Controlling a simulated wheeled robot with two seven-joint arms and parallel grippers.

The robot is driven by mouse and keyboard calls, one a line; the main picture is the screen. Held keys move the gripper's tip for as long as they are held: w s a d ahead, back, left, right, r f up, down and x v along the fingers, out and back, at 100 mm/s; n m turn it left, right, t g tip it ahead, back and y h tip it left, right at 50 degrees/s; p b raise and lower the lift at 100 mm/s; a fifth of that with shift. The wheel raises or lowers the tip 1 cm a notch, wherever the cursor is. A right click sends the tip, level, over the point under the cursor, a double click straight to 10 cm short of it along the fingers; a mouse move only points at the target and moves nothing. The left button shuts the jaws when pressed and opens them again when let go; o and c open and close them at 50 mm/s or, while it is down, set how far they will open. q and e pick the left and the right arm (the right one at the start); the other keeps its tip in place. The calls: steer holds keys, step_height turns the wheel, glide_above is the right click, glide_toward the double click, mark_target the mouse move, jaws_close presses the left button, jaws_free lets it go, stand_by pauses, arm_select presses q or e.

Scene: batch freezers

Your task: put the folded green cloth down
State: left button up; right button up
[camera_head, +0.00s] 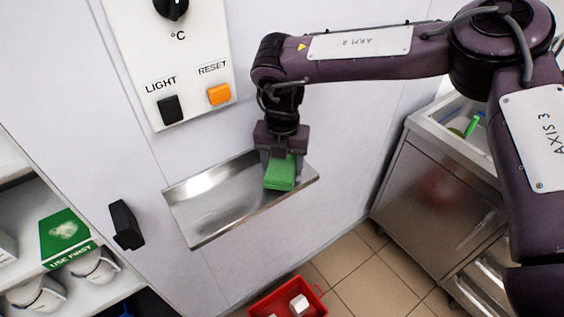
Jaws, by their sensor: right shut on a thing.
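The folded green cloth (280,174) is between the fingers of my right gripper (279,160), which points down and is shut on it. The cloth is at the right part of a shallow steel tray (205,207) fixed to the front of a pale freezer. Whether the cloth touches the tray floor, I cannot tell. The rest of the tray, to the left, is bare. My left gripper is not in view.
Above the tray is a panel (190,62) with a black dial, a black LIGHT switch and an orange RESET switch. A black handle (126,225) sticks out at left. A red crate (272,304) stands on the floor below. A steel cabinet (421,203) stands at right.

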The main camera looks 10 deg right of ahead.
mark_target(282, 164)
steer(key=shift+f, duration=0.55)
steer(key=o, duration=1.1)
steer(key=shift+f, duration=0.15)
steer(key=shift+c, duration=0.2)
steer(key=shift+r, duration=0.25)
steer(key=shift+w+r, duration=0.1)
steer(key=shift+r, duration=0.2)
step_height(282, 164, up, 11)
steer(key=b, duration=0.2)
steer(key=shift+b, duration=0.3)
